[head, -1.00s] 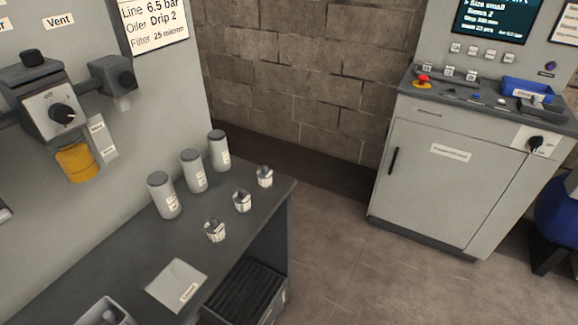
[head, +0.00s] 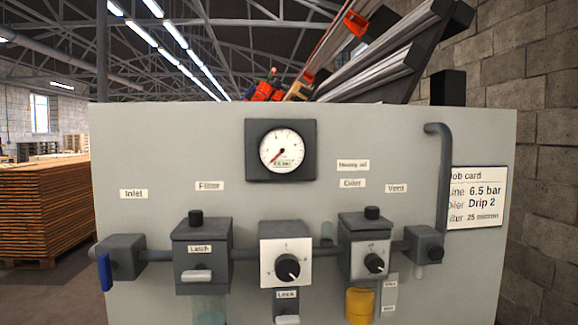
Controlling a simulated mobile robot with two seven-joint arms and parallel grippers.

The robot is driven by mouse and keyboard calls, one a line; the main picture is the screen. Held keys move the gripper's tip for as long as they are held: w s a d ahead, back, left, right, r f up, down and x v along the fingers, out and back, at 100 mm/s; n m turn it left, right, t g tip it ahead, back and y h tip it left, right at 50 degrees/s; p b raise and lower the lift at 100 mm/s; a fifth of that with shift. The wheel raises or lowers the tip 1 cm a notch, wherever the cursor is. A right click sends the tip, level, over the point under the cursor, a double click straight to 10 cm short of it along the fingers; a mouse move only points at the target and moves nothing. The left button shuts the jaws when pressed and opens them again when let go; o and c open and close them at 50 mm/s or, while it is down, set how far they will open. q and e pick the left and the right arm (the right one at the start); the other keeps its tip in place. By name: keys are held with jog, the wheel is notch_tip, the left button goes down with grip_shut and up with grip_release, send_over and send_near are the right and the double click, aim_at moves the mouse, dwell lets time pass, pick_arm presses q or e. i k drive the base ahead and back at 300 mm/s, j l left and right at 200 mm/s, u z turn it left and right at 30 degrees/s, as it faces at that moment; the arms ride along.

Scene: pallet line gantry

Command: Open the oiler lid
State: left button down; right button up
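The oiler (head: 352,254) is the dark grey unit on the right part of the panel in the head view, below the "Oiler" label (head: 352,183). It has a white face with a black knob (head: 374,263) and a yellow bowl (head: 359,305) underneath. Its dark top (head: 358,222) carries a small black cap (head: 372,213) and looks closed. I cannot tell the exact edge of the lid. A small greenish piece (head: 326,234) stands behind it on the left. Neither of my grippers is in view.
On the same pipe sit the inlet valve (head: 128,258) with a blue handle, the filter (head: 202,258) with a latch, a regulator (head: 286,255) with a knob, and the vent (head: 424,245). A gauge (head: 281,150) is above. A vertical pipe (head: 443,180) and job card (head: 474,199) are right.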

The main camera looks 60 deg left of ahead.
aim_at(370, 219)
jog(key=u, duration=1.55)
